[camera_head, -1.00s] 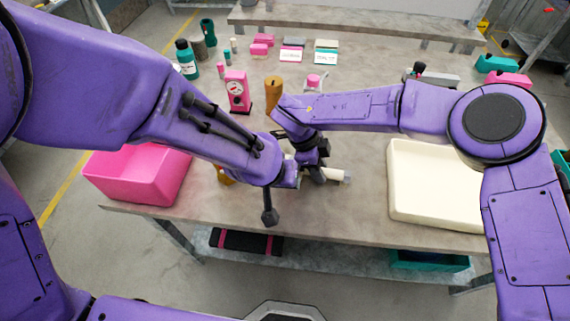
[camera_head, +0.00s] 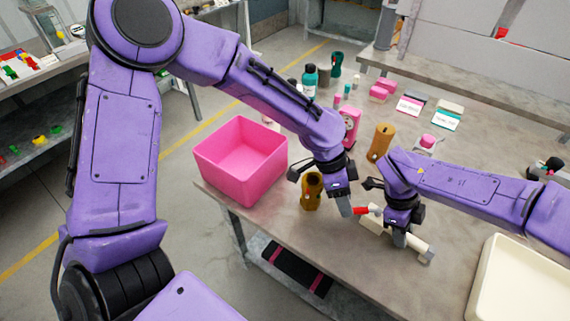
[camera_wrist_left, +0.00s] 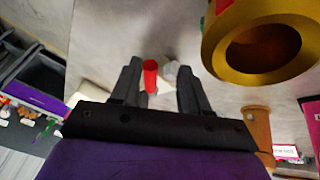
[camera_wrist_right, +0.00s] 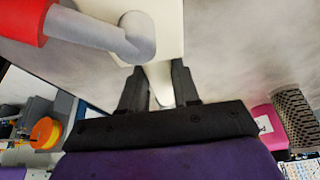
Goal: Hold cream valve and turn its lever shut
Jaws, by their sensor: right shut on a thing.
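The cream valve (camera_head: 423,247) lies on the table at the near edge, its red-tipped lever (camera_head: 362,210) pointing left. My right gripper (camera_head: 398,238) is shut on its cream body (camera_wrist_right: 160,75). In the right wrist view the lever's grey arm (camera_wrist_right: 88,30) bends out to the red sleeve (camera_wrist_right: 22,22) at upper left. My left gripper (camera_head: 347,208) is open beside the lever's red end. In the left wrist view the red sleeve (camera_wrist_left: 150,76) shows between the parted fingers, closer to the left one; I cannot tell whether they touch it.
A brass-coloured hollow part (camera_head: 312,192) stands close to the left gripper and looms large in the left wrist view (camera_wrist_left: 222,60). A pink bin (camera_head: 235,180) is at left, an ochre cylinder (camera_head: 380,143) behind, a cream tray (camera_head: 485,270) at right.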

